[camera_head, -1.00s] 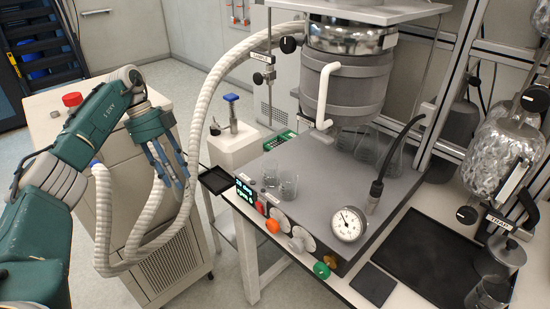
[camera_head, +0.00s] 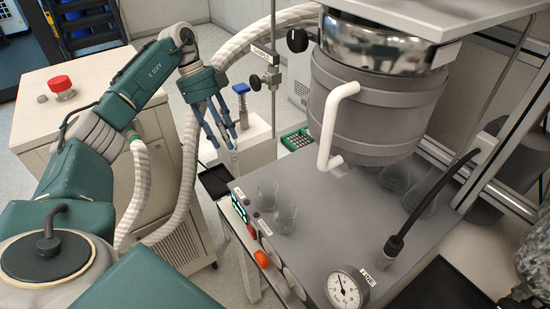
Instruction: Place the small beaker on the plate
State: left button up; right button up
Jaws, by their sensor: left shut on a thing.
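My left gripper (camera_head: 229,145) points down, in front of the left edge of a grey instrument housing (camera_head: 335,225). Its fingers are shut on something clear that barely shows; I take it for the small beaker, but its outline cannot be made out. Two other clear beakers, one at the back (camera_head: 266,194) and one in front (camera_head: 286,217), stand upright on the housing, right of the gripper and apart from it. A dark flat tray (camera_head: 213,182) lies left of the housing, partly hidden; I cannot tell whether it is the plate. My right gripper is out of view.
A large grey vessel (camera_head: 362,110) with a white handle (camera_head: 328,125) hangs over the housing. A clamp stand (camera_head: 271,75), a white hose (camera_head: 187,160) and a blue-topped device (camera_head: 242,100) are near the gripper. A gauge (camera_head: 346,288) stands at the housing's front. Flasks (camera_head: 405,180) stand behind.

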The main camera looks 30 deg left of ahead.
pick_arm(q)
jog(key=d+p, duration=0.2)
jog(key=d, duration=0.8)
jog(key=shift+w, duration=0.2)
jog(key=shift+d+p, duration=0.35)
jog(key=shift+d, duration=0.05)
jog(key=shift+s+d+r, duration=0.1)
jog(key=shift+d, duration=0.3)
jog(key=d+p, duration=0.2)
jog(key=d, duration=0.1)
jog(key=shift+d, duration=0.25)
jog(key=shift+f, duration=0.3)
jog(key=shift+a+f, duration=0.1)
jog(key=o, duration=1.3)
jog(key=shift+c, duration=0.2)
jog(key=shift+a+r, duration=0.15)
jog(key=shift+r, duration=0.15)
jog(key=b+v, duration=0.3)
jog(key=v, duration=0.8)
jog(key=shift+r, duration=0.15)
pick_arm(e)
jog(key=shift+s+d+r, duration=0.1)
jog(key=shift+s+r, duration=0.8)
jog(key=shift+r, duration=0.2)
